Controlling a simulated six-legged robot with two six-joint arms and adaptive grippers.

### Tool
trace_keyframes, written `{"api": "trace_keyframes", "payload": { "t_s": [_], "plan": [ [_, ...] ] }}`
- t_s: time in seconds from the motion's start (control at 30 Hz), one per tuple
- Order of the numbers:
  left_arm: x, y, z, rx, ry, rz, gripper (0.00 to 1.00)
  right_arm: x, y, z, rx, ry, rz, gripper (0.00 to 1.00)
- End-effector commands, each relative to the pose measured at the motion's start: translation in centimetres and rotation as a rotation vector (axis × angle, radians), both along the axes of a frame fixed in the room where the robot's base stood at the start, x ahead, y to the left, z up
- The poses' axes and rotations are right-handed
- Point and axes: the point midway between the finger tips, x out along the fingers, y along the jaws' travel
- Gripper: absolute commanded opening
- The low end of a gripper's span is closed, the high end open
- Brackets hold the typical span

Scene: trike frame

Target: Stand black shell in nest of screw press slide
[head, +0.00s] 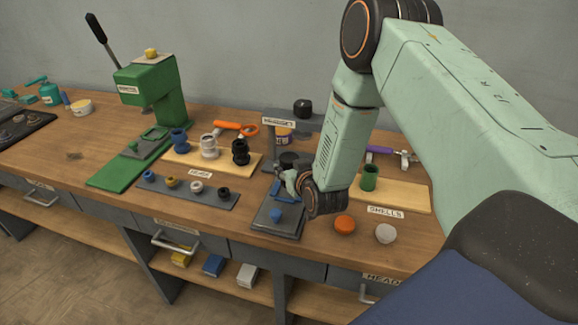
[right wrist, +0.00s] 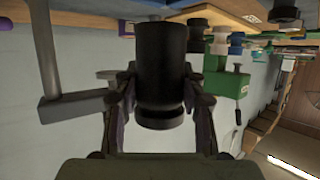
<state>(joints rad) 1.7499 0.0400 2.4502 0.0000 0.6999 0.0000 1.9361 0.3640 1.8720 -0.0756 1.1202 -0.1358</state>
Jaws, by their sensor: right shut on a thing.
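The black shell, a dark cylinder, fills the middle of the right wrist view (right wrist: 162,65). My right gripper (right wrist: 160,105) is shut on it, with one finger on each side. In the head view the right gripper (head: 288,178) is over the grey screw press and partly hidden by its own wrist. A dark part by the fingers (head: 289,158) looks like the shell. The screw press (head: 278,123) is grey with a labelled top. Its low grey slide (head: 268,222) carries a blue piece (head: 277,215), probably the nest. The shell appears above the slide, apart from it. My left gripper is out of view.
A green press (head: 150,88) stands at the left. A wooden tray (head: 180,158) holds blue, white and black parts; a grey mat (head: 215,200) holds small rings. A shells tray (head: 410,198) holds a green shell (head: 370,177). Orange (head: 344,224) and white (head: 385,233) caps lie at the front.

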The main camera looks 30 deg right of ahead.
Motion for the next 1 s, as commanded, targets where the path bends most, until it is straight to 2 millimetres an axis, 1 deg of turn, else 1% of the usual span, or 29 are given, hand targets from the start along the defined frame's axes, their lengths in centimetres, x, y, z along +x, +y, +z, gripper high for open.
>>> {"api": "trace_keyframes", "payload": {
  "t_s": [0.03,0.23,1.0],
  "plan": [
    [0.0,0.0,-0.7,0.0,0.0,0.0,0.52,0.1,0.0,-0.6,-0.001,-0.004,0.0,0.0],
    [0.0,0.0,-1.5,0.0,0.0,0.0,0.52,0.2,0.0,-1.6,-0.001,-0.005,0.0,0.0],
    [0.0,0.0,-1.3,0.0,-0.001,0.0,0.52,0.3,-0.2,-1.6,0.0,-0.005,0.0,0.0]
  ]
}}
